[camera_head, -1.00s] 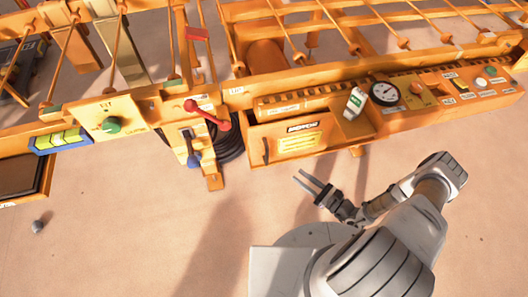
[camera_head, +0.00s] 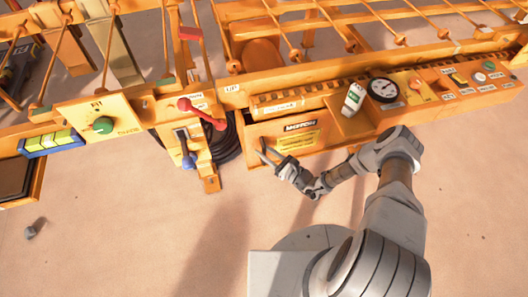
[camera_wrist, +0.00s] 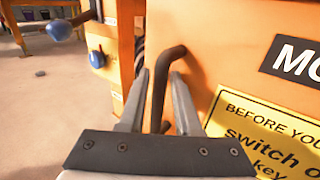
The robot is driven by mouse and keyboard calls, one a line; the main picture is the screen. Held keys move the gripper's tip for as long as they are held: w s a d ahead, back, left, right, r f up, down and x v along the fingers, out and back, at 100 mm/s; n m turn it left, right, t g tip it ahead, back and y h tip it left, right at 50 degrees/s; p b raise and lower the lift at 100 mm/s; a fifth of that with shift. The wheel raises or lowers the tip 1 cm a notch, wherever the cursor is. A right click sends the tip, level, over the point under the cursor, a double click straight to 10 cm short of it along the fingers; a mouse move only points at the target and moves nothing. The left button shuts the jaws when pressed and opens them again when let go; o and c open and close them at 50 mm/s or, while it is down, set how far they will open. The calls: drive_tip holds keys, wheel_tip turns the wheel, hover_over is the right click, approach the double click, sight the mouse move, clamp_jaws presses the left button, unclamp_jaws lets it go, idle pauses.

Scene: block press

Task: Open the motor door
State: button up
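The motor door (camera_head: 266,129) is an orange panel with a dark MOTOR label and a yellow warning label. My gripper (camera_head: 263,149) is at the door's left part. In the wrist view my gripper (camera_wrist: 160,78) has one finger on each side of the handle, with gaps visible, so it is open around the handle. Whether a finger touches the handle is unclear. In the head view the gripper mostly hides the handle.
A red lever (camera_head: 203,114) and a blue-knobbed lever (camera_head: 188,160) stand left of the door, with coiled black cable (camera_head: 226,142) behind. Right of it are a white-and-green device (camera_head: 353,99) and a round gauge (camera_head: 383,90). The floor (camera_head: 130,220) in front is mostly clear.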

drive_tip(key=shift+c, duration=0.2)
clamp_jaws()
idle(1.3)
